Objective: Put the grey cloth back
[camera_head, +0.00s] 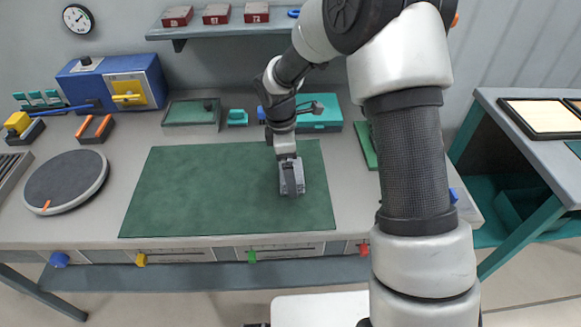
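I cannot make out a grey cloth in the head view; my arm hides part of the bench. My gripper (292,190) points down over the right part of the green mat (200,190). Its grey fingers are small in the picture, and I cannot tell whether they are open or hold anything. The visible part of the mat is flat and bare.
A round dark turntable (66,180) lies at the bench's left. Behind are a blue box (112,82) with a yellow handle, a green tray (191,113) and a teal case (318,115). A shelf (225,29) holds red boxes. A side table (540,140) stands right.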

